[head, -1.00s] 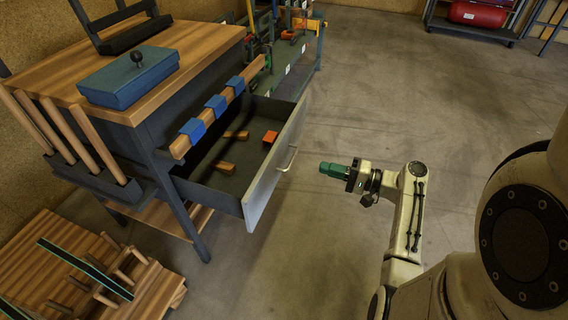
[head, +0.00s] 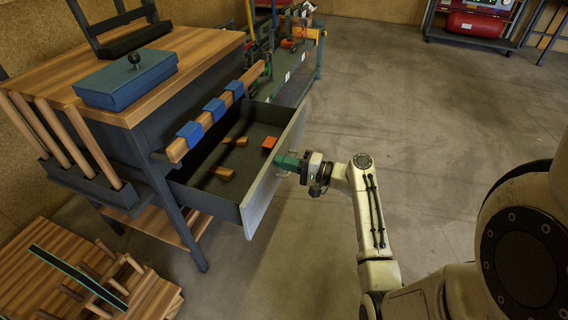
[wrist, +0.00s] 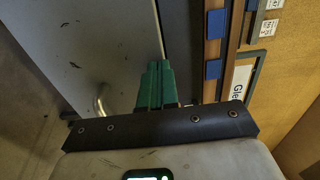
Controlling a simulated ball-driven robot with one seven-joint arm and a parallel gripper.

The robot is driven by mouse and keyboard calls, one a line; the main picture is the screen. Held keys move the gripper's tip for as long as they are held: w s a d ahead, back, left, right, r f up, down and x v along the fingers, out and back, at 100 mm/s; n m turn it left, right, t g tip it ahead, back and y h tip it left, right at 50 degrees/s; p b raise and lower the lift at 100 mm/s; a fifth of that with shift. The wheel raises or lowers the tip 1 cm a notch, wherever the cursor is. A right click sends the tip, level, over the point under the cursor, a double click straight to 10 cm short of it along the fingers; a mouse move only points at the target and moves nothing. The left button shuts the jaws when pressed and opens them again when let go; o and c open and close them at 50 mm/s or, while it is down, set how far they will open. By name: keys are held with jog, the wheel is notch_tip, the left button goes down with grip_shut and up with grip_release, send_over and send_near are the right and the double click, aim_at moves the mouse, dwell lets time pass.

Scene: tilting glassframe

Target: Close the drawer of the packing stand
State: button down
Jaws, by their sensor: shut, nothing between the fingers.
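The packing stand (head: 185,60) has a wooden top and dark frame at the left of the head view. Its drawer (head: 255,206) is pulled open toward my arm, with a light grey front panel. Wooden blocks (head: 222,172) and an orange block (head: 269,143) lie inside. My gripper (head: 278,161) has green fingers, shut and empty, at the outer face of the drawer front; I cannot tell whether they touch it. In the wrist view the green fingers (wrist: 155,82) point at the grey front panel (wrist: 90,40), with the metal handle (wrist: 101,102) to their left.
A blue box (head: 128,78) with a black knob sits on the stand top. A wooden rail with blue clips (head: 213,108) runs above the drawer. Slatted wooden pieces (head: 75,265) lie at lower left. A red tank (head: 474,24) stands at the back right. The floor right of the drawer is clear.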

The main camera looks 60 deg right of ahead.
dwell(0.3)
jog(key=w+a+b, duration=0.1)
jog(key=w+b, duration=0.3)
jog(key=w, duration=1.7)
jog(key=shift+a, duration=0.35)
jog(key=shift+w, duration=0.1)
